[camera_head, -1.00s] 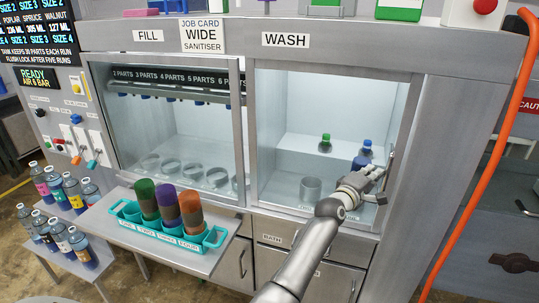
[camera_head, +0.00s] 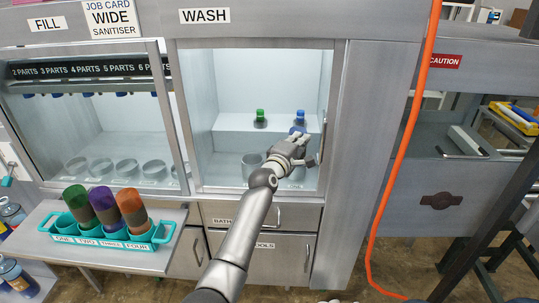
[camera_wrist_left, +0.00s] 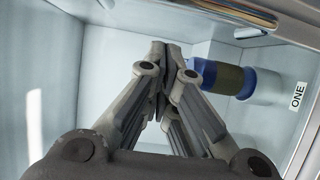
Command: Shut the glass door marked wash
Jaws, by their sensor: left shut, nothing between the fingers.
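The wash door (camera_head: 330,90) is a framed glass panel under the WASH label (camera_head: 205,16). An upright bar handle (camera_head: 322,140) is at its right side. The door looks flush with the cabinet or nearly so; I cannot tell if a gap remains. My left gripper (camera_head: 305,146) is in front of the door's lower right, just left of the handle. Its fingers (camera_wrist_left: 165,55) are together and empty in the left wrist view. A blue bottle (camera_head: 299,122) and a green-capped bottle (camera_head: 260,118) are in the wash bay. My right gripper is out of view.
The fill bay (camera_head: 110,125) stands to the left, with a teal rack (camera_head: 150,236) of three coloured bottles on a shelf before it. Drawers and cupboards (camera_head: 270,255) are below. An orange hose (camera_head: 395,170) hangs to the right. A ONE label (camera_wrist_left: 298,95) shows in the left wrist view.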

